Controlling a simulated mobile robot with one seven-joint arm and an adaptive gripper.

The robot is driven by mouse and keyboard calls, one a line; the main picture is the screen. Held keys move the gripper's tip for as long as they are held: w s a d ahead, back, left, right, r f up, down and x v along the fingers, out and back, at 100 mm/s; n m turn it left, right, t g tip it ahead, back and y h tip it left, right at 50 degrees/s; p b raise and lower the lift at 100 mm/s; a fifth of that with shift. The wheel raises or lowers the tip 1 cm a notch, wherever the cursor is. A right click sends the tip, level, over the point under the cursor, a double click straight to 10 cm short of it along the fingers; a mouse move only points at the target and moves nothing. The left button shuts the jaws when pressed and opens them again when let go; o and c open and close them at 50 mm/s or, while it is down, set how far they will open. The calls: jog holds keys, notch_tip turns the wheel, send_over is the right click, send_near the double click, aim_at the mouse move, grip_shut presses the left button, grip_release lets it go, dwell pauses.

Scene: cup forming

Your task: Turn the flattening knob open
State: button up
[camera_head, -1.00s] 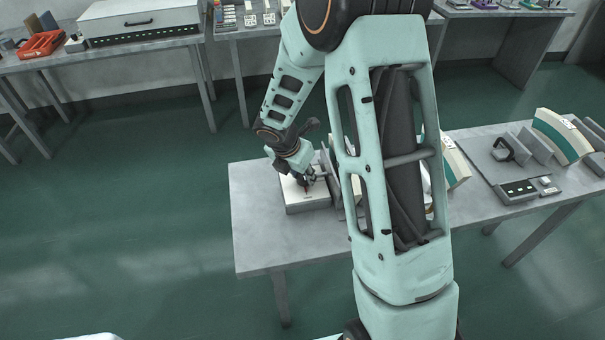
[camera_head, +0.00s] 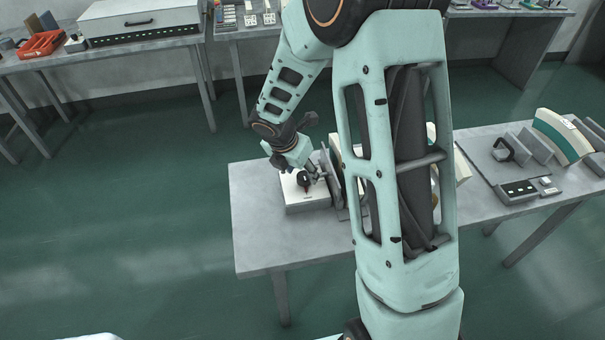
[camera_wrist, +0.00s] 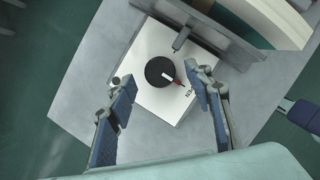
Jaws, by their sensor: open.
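The flattening knob is a round black knob (camera_wrist: 161,72) on top of a white box (camera_wrist: 146,50) in the wrist view. A white bar on the knob and a red mark beside it point toward the lower right. In the head view, the knob (camera_head: 303,181) shows just left of my fingers on the white box (camera_head: 306,205). My gripper (camera_wrist: 158,95) is open, with one blue-padded finger at the left of the knob and one at the right. Neither finger appears to touch the knob. In the head view, my gripper (camera_head: 313,172) hangs close above the box's right side.
The box stands on a grey table (camera_head: 255,235). An upright grey plate (camera_wrist: 215,28) stands right beside the box. A black handle (camera_head: 503,149) and a control panel (camera_head: 519,190) lie farther right. My upper arm hides the table's middle. The table's left end is clear.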

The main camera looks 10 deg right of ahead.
jog(key=v, duration=0.9)
jog(key=shift+r, duration=0.35)
